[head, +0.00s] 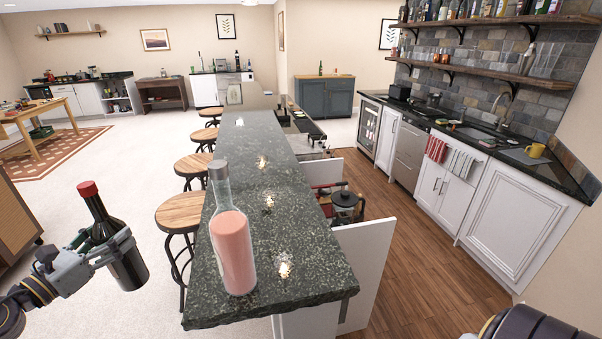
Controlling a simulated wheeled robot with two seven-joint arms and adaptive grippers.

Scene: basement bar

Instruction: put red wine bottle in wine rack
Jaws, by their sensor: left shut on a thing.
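A dark wine bottle with a red cap (122,258) is at the lower left of the head view. My left gripper (112,247) is shut around its body and holds it in the air, slightly tilted, left of the bar counter. The gripper hides part of the bottle's middle. Of my right arm, only a dark piece shows at the bottom right edge; its gripper is out of view. I cannot make out a wine rack for certain in this view.
A bottle of pink liquid (232,245) stands on the near end of the dark stone counter (255,190). Several stools (180,212) line its left side. Carpet is open at the left; a wooden floor (425,262) lies between the counter and the white cabinets (440,190).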

